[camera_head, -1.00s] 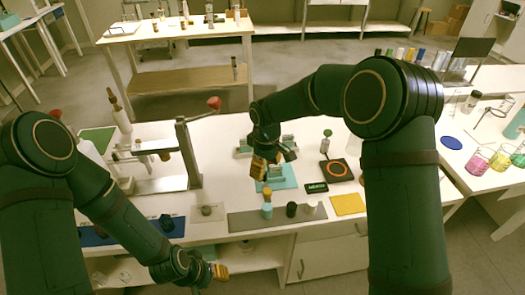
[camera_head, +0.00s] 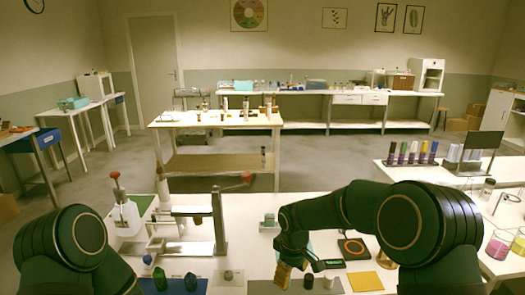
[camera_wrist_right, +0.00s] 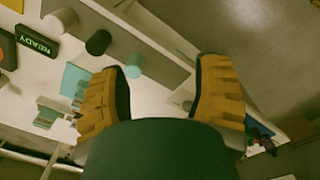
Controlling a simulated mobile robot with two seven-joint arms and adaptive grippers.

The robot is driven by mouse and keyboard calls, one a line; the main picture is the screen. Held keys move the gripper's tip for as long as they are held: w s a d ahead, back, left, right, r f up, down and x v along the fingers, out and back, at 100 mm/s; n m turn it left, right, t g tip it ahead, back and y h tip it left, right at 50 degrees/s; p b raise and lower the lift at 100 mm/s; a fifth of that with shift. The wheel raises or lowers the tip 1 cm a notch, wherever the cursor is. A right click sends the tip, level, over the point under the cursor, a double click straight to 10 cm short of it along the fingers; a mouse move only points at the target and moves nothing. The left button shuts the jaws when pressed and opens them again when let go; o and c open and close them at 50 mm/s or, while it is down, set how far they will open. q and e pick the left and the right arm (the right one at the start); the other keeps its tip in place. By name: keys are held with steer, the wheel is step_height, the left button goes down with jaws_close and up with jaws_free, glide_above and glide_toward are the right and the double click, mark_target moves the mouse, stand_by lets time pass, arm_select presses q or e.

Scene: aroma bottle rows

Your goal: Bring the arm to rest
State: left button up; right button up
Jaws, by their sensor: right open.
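My right gripper (camera_head: 287,272) hangs open and empty above the near edge of the table (camera_head: 250,240). In the right wrist view, its yellow fingers (camera_wrist_right: 162,92) are spread wide with nothing between them. Beyond them stand a white bottle (camera_wrist_right: 60,22), a black bottle (camera_wrist_right: 98,42) and a teal bottle (camera_wrist_right: 135,66) in a row. The black bottle (camera_head: 308,281) and white bottle (camera_head: 329,280) show in the head view; the gripper seems to hide the teal one. My left arm is at the lower left, its gripper outside the head view.
A hotplate with an orange ring (camera_head: 354,248) and a yellow mat (camera_head: 366,281) lie right of the gripper. A metal press stand (camera_head: 218,222) stands to the left. Dark bottles (camera_head: 160,279) stand on a blue mat. Beakers (camera_head: 498,245) stand far right.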

steer(key=s+f+m+y, duration=0.25)
steer(key=s+f, duration=0.45)
steer(key=f, duration=0.4)
steer(key=s+d+f+m, duration=0.1)
steer(key=s+f+m, duration=0.2)
steer(key=s, duration=0.5)
steer(key=s+d+f+m+t+y, duration=0.1)
steer(key=s+f+m, duration=0.2)
steer(key=s, duration=0.6)
steer(key=m, duration=0.2)
steer(key=shift+f+m+t, duration=0.3)
steer(key=shift+m, duration=0.05)
